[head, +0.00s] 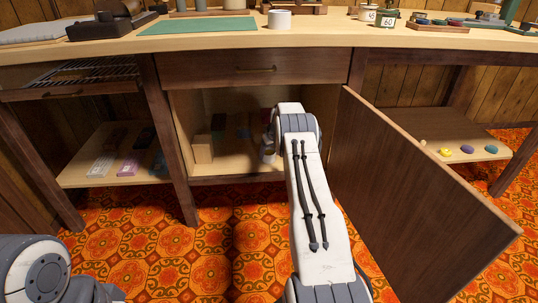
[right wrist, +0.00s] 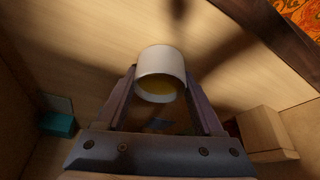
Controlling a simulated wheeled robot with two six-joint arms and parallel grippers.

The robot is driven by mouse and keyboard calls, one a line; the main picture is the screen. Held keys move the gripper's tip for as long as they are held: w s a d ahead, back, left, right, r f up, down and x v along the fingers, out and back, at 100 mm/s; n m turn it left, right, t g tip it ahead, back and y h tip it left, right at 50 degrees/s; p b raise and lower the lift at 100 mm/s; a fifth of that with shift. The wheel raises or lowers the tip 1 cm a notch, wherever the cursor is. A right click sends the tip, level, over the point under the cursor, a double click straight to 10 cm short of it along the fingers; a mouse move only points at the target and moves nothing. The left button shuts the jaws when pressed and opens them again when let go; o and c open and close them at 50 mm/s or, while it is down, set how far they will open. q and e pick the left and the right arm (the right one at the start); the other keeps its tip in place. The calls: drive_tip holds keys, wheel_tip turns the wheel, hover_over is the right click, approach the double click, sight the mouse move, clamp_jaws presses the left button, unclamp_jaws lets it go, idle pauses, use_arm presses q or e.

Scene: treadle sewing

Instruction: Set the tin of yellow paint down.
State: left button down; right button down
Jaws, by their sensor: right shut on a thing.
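The tin of yellow paint (right wrist: 161,62) is white, with yellow showing inside its mouth in the right wrist view. My right gripper (right wrist: 160,85) is shut on it, one finger on each side. In the head view my right arm reaches into the open cabinet (head: 236,178) under the table, and its forearm hides most of the gripper and tin. A pale wooden surface lies beyond the tin; I cannot tell whether the tin touches it. My left gripper is out of view.
The cabinet door (head: 415,185) stands open to the right of my arm. A wooden block (head: 203,149) stands inside at the left, with dark items behind it. A teal block (right wrist: 57,123) shows in the wrist view. The tabletop (head: 330,36) and drawer (head: 255,69) are above.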

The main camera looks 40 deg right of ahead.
drive_tip(key=shift+f, duration=0.15)
unclamp_jaws()
